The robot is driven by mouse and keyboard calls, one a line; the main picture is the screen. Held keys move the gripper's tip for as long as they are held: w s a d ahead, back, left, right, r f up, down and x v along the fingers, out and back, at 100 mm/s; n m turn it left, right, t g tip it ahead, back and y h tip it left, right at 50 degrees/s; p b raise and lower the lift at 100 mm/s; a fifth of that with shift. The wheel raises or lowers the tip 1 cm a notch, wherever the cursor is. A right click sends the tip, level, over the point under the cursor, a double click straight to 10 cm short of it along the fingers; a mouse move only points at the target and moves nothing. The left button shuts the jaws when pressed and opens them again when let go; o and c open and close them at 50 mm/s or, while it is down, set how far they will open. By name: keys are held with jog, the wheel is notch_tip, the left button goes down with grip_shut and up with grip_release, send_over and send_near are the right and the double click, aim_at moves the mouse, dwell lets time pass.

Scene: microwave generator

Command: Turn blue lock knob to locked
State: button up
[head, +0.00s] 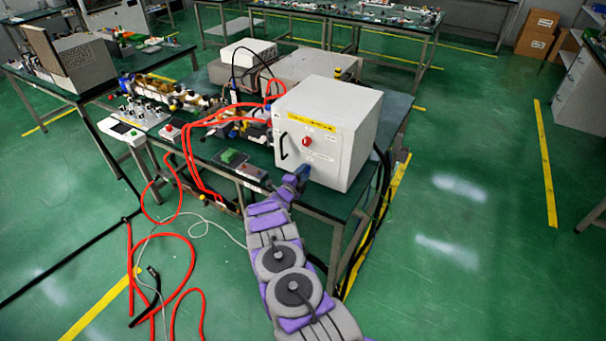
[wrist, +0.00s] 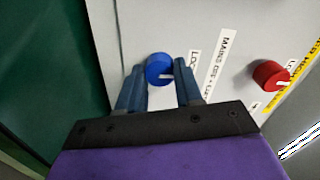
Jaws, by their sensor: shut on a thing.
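The blue lock knob (wrist: 159,69) sits on the light grey front panel of the white box (head: 345,120). In the wrist view my gripper (wrist: 159,80) has one blue finger on each side of the knob and is shut on it. In the head view my gripper (head: 300,172) is at the lower part of the box's front and mostly hides the knob.
A red knob (wrist: 270,74) is to the right in the wrist view; it also shows higher on the panel in the head view (head: 307,141). A black handle (head: 283,146) is left of it. Red hoses (head: 190,150) and clutter cover the table's left side. The floor at right is clear.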

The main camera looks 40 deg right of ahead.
jog(key=o, duration=0.8)
jog(key=shift+s+f, duration=0.15)
jog(key=shift+f, duration=0.1)
jog(key=shift+o, duration=1.2)
jog(key=shift+r, duration=0.1)
jog(key=p+v, duration=0.1)
jog(key=v, duration=1.6)
jog(key=shift+a+p, duration=0.15)
jog(key=shift+p, duration=0.25)
